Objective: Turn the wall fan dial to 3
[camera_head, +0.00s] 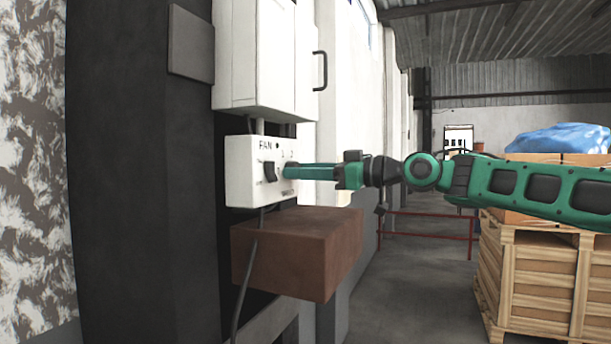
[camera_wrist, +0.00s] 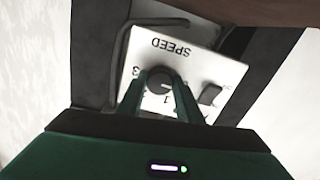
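The white fan control box (camera_head: 240,170), marked FAN, is fixed to the wall under a larger white cabinet. In the wrist view its face (camera_wrist: 205,65) shows upside down with the word SPEED. The round dark dial (camera_wrist: 160,79) sits between my gripper's two green fingertips (camera_wrist: 160,84). A 3 shows left of the dial and a 1 below it; I cannot make out the pointer. In the head view my gripper (camera_head: 287,171) reaches the box face from the right and hides the dial. The fingers are apart, close on both sides of the dial; I cannot tell whether they grip it.
A black rocker switch (camera_wrist: 210,95) is beside the dial and also shows in the head view (camera_head: 268,172). A brown block (camera_head: 295,255) juts out just below the box. The white cabinet (camera_head: 262,60) with a black handle is above. Wooden crates (camera_head: 535,285) stand at right.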

